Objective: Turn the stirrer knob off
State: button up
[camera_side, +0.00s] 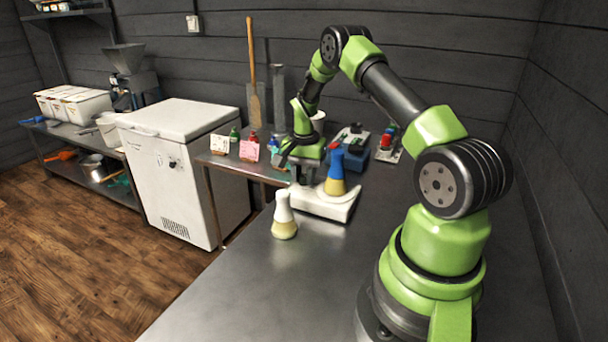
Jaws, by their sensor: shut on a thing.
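The stirrer (322,208) is a low white unit on the steel bench. A flask with yellow contents and a blue upper part (336,174) stands upright on it. My gripper (292,170) reaches down to the stirrer's back left end, beside the flask. It is shut at the place of the stirrer knob, but the knob is hidden behind the fingers or too small to make out. I cannot tell which way the knob is turned. A second flask (284,216), with a white top and pale yellow contents, stands on the bench in front of the stirrer.
Pink and white cards (249,150) and small bottles stand behind my gripper to the left. A blue box (355,159) and a rack with red and green items (387,141) stand behind the stirrer. The front of the bench (250,285) is clear. A white chest (180,175) stands left.

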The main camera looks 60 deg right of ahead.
aim_at(304, 175)
jog(key=n, duration=0.6)
jog(key=shift+n, duration=0.4)
jog(key=n, duration=0.6)
jog(key=shift+n, duration=0.4)
jog(key=o, duration=0.9)
notch_tip(304, 175, up, 10)
